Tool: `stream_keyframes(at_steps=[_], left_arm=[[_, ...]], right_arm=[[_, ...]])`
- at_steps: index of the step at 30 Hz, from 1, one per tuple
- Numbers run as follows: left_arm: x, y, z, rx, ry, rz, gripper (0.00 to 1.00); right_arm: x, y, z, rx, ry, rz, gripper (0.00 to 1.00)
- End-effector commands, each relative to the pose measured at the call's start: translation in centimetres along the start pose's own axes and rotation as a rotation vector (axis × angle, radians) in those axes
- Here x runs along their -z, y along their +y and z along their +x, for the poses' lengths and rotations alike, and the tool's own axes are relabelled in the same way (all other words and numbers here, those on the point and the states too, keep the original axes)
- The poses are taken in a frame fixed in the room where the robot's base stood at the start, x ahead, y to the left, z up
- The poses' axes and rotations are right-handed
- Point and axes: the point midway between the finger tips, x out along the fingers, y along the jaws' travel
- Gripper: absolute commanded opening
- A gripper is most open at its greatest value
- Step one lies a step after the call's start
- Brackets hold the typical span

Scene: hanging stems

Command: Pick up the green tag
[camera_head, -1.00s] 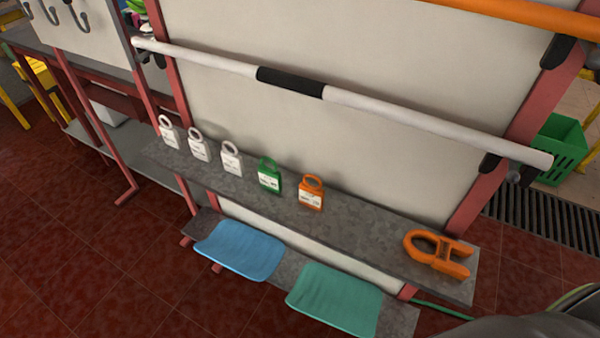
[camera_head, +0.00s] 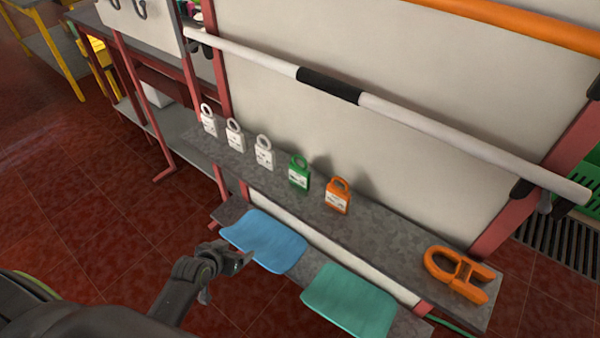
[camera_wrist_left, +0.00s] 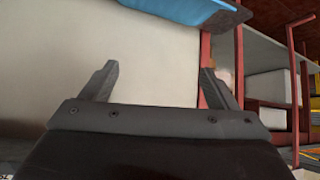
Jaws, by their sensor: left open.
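The green tag (camera_head: 299,173) stands upright on the grey shelf, with a loop on top and a white label on its front. It is between a white tag (camera_head: 264,153) on its left and an orange tag (camera_head: 338,195) on its right. My left gripper (camera_head: 244,258) is open and empty, low in front of the shelf, by the blue tray's left edge and well apart from the green tag. In the left wrist view my left gripper's fingers (camera_wrist_left: 155,85) are spread with nothing between them; the green tag is not visible there. My right gripper is not in view.
The grey shelf (camera_head: 385,242) also holds more white tags and an orange clamp-like piece (camera_head: 458,274). Below it lie a blue tray (camera_head: 265,240) and a teal tray (camera_head: 350,300). A white bar (camera_head: 440,132) runs above the shelf. The red floor at left is open.

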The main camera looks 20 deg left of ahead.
Motion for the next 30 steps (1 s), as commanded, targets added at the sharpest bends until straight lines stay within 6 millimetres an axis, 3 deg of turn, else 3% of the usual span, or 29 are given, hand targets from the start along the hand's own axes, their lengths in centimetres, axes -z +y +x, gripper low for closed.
stream_keyframes(at_steps=[1, 6, 10, 15, 20, 30], left_arm=[[3.5, 0.7, -1.6, -0.026, 0.057, 0.019, 0.82], [12.3, 3.9, -7.4, -0.124, 0.212, 0.086, 0.82], [16.7, 6.3, -11.9, -0.188, 0.303, 0.143, 0.82], [19.3, 8.2, -15.7, -0.240, 0.370, 0.194, 0.82], [20.2, 9.0, -16.1, -0.255, 0.389, 0.208, 0.82], [22.4, 10.9, -10.6, -0.257, 0.388, 0.206, 0.82]], right_arm=[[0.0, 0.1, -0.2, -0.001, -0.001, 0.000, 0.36], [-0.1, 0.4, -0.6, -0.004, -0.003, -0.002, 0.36], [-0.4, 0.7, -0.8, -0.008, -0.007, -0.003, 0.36], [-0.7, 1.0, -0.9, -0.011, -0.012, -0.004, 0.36], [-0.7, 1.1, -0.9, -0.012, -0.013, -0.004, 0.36], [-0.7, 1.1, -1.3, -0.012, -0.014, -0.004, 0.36]])
